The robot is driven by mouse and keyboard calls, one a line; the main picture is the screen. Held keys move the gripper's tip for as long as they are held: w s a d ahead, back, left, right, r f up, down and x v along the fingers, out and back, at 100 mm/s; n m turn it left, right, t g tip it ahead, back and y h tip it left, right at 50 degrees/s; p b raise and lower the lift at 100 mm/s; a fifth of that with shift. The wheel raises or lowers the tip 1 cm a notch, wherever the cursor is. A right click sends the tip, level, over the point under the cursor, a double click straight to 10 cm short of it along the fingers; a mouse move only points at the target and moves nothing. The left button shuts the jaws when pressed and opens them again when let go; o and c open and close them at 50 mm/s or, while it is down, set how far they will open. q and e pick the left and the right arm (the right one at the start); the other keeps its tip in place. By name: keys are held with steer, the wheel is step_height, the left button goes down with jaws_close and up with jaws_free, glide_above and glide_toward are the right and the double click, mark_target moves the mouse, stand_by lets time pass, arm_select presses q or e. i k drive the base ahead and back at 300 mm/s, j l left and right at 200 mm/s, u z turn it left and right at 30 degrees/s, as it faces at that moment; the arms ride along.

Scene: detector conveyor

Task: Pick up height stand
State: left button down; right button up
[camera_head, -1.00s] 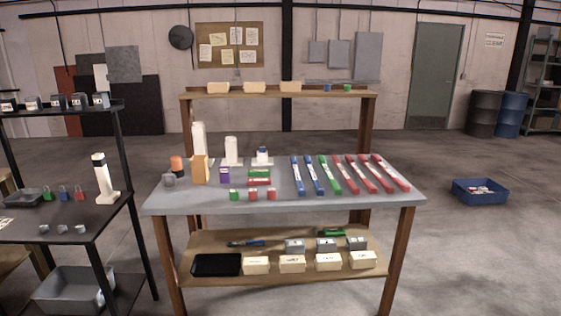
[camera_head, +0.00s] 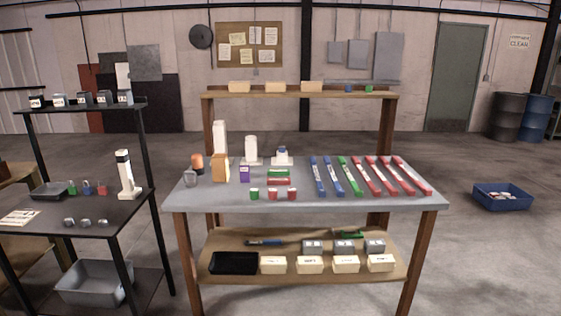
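I cannot tell which of these is meant as the height stand. The orange-tan block (camera_head: 220,168) partly hides the tall one's base. Neither of my grippers is in view.
Red, blue and green bars (camera_head: 371,177) cover the bench's right side; small coloured blocks (camera_head: 272,194) sit at front centre. The black shelf unit (camera_head: 85,213) stands left of the bench, with a narrow gap between. A blue bin (camera_head: 502,197) lies on open floor at right.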

mark_target(282, 159)
steer(key=i+j+z, duration=0.2)
steer(key=i, duration=0.75)
steer(key=l, duration=0.1)
